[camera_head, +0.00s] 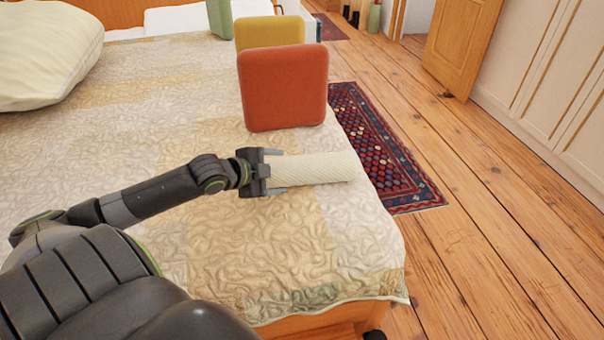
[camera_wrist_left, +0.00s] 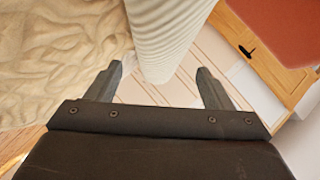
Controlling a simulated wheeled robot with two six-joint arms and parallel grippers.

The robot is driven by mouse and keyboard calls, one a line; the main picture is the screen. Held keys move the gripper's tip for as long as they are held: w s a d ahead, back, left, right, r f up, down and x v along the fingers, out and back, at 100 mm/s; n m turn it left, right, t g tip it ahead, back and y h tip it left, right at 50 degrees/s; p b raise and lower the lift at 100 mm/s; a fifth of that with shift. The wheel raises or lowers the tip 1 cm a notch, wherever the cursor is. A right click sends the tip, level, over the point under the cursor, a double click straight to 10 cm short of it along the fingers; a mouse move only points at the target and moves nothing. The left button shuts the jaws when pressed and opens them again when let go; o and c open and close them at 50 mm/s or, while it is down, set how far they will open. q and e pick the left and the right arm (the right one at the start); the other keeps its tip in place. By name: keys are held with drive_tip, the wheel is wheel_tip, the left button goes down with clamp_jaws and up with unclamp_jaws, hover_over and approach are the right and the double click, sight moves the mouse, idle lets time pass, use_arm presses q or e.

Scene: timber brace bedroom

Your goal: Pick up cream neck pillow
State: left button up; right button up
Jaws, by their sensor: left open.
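The cream neck pillow (camera_head: 318,168) is a ribbed roll lying on the bed quilt near its right edge. My left gripper (camera_head: 283,171) is open at the pillow's left end, with one finger on each side of it. In the left wrist view the pillow (camera_wrist_left: 168,30) comes down from the top, and its near end reaches between the fingertips of my left gripper (camera_wrist_left: 159,69). Gaps show between the pillow end and the fingers, more clearly on the right. My right gripper is not in view.
An orange cushion (camera_head: 284,88) stands upright behind the pillow, with a yellow cushion (camera_head: 268,33) behind it. A large cream pillow (camera_head: 45,50) lies at the far left. The quilt (camera_head: 300,240) is clear in front. A patterned rug (camera_head: 395,165) lies on the floor right of the bed.

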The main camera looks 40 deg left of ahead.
sight(293, 170)
use_arm(q)
drive_tip(key=shift+b+x, duration=0.3)
drive_tip(key=shift+x, duration=0.9)
drive_tip(key=b+x, duration=0.1)
drive_tip(key=x, duration=0.3)
drive_tip(key=shift+w+d, duration=0.2)
drive_tip(key=shift+w, duration=0.05)
drive_tip(key=shift+w+f+b, duration=0.15)
drive_tip(key=shift+w+b, duration=0.1)
drive_tip(key=shift+b, duration=0.05)
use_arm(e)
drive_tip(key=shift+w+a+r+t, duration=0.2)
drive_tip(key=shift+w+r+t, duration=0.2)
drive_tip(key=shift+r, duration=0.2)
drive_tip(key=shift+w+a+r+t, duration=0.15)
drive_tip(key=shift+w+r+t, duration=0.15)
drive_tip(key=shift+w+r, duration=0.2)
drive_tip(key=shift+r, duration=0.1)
use_arm(q)
drive_tip(key=c, duration=0.7)
drive_tip(key=shift+c, duration=0.5)
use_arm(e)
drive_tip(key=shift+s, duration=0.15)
